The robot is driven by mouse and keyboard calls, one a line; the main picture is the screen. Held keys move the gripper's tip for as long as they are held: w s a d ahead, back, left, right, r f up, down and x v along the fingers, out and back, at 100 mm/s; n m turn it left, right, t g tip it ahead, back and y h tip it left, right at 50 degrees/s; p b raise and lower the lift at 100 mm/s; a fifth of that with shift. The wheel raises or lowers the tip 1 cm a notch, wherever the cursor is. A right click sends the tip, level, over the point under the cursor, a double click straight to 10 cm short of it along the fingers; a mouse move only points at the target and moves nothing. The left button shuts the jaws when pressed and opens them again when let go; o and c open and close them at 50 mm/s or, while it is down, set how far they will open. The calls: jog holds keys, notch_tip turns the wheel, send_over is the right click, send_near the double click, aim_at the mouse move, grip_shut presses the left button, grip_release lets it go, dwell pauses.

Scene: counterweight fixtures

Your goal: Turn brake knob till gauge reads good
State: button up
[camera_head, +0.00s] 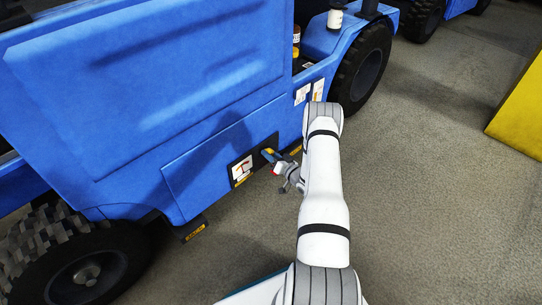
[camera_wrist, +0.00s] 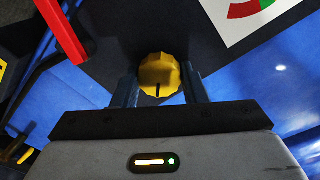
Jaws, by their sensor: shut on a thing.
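The yellow faceted brake knob (camera_wrist: 158,75) sits between the two dark blue fingers of my gripper (camera_wrist: 160,84) in the wrist view. The gripper is shut on it, with a finger on each side. A dark mark shows on the knob's lower edge. The white gauge face (camera_wrist: 243,18) is above and to the right, with part of a red and green arc. It is cut off by the picture's edge and no needle shows. In the head view, a small white and red panel (camera_head: 242,169) is on the blue vehicle's side, left of my gripper.
A red bar (camera_wrist: 62,30) crosses the upper left of the wrist view, apart from the fingers. The blue vehicle's body (camera_head: 150,90) fills the left of the head view. A yellow block (camera_head: 520,110) stands at the right, with clear floor between.

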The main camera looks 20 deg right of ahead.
jog(key=shift+m, duration=0.7)
jog(key=o, duration=1)
jog(key=shift+c, duration=0.2)
jog(key=p+v, duration=0.2)
jog(key=v, duration=0.6)
